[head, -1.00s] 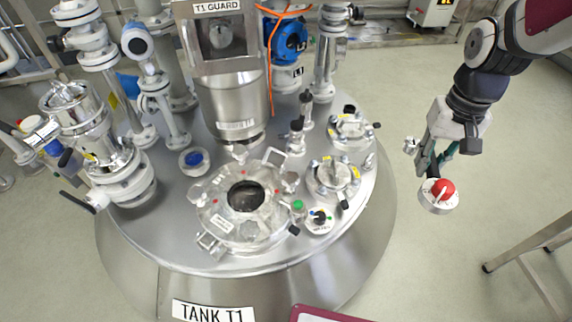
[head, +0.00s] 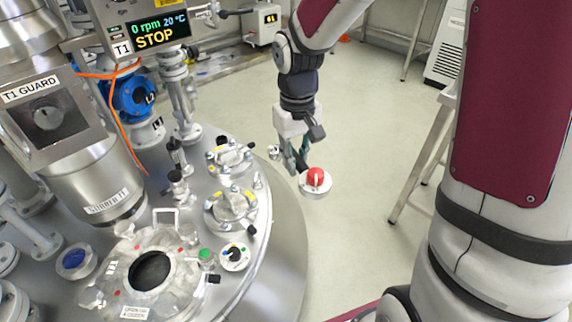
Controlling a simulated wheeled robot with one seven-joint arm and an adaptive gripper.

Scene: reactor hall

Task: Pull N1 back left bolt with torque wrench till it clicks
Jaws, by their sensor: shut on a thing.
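My gripper (head: 294,160) is off the right edge of the tank top, above the floor in the picture. It is shut on what looks like the torque wrench. A small metal end (head: 273,152) shows left of the fingers, and a round white end with a red knob (head: 316,178) shows right and below them. The part between is hidden by the fingers. Two small flanged nozzles with bolts, the farther one (head: 228,156) and the nearer one (head: 231,207), sit on the tank's right side. The gripper is apart from both. I cannot read which is N1.
A large open manhole (head: 152,270) and a small dial with a black knob (head: 235,255) lie nearer on the tank. Upright valves (head: 177,185) stand left of the nozzles. A metal-framed table (head: 425,160) stands right. Floor between is clear.

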